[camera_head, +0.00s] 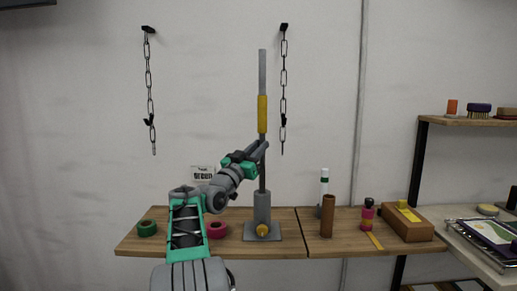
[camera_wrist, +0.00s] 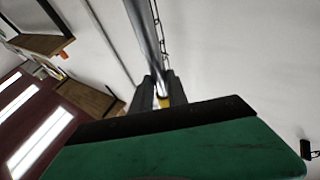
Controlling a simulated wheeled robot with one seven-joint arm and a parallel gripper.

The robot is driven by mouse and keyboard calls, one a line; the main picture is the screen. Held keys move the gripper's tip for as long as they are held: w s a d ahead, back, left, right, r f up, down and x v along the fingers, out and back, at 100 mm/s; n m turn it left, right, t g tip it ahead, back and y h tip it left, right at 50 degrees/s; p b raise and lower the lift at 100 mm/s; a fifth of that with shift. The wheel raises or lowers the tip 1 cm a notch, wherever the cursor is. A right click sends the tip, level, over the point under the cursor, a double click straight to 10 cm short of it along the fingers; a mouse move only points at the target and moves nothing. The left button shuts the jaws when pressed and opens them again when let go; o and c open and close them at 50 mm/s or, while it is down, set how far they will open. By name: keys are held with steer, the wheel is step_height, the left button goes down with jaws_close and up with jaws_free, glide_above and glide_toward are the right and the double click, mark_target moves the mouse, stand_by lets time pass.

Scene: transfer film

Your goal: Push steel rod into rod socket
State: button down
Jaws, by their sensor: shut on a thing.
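The steel rod (camera_head: 262,75) stands upright in the head view, with a yellow sleeve (camera_head: 262,114) around its upper part. Its lower part runs down to the grey rod socket (camera_head: 262,207), a cylinder on a square base plate on the wooden table. My gripper (camera_head: 262,148) is shut on the rod below the yellow sleeve, well above the socket. In the wrist view the rod (camera_wrist: 146,35) passes between my gripper's fingers (camera_wrist: 155,92). Whether the rod's lower end is inside the socket cannot be told. A yellow knob (camera_head: 262,230) sits at the socket's foot.
Green tape (camera_head: 147,228) and pink tape (camera_head: 217,230) lie left of the socket. A brown cylinder (camera_head: 328,216), a white tube (camera_head: 324,182) and a wooden box (camera_head: 406,224) stand to the right. Two chains (camera_head: 149,80) hang on the wall behind, one close to the rod.

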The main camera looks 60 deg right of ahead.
steer(key=shift+f+b, duration=1.25)
steer(key=shift+b, duration=0.05)
steer(key=c, duration=1.2)
jaws_free()
steer(key=s+b+v, duration=0.1)
steer(key=v, duration=0.6)
steer(key=shift+w+a+f, duration=0.3)
steer(key=shift+w+a, duration=0.1)
steer(key=shift+w, duration=0.15)
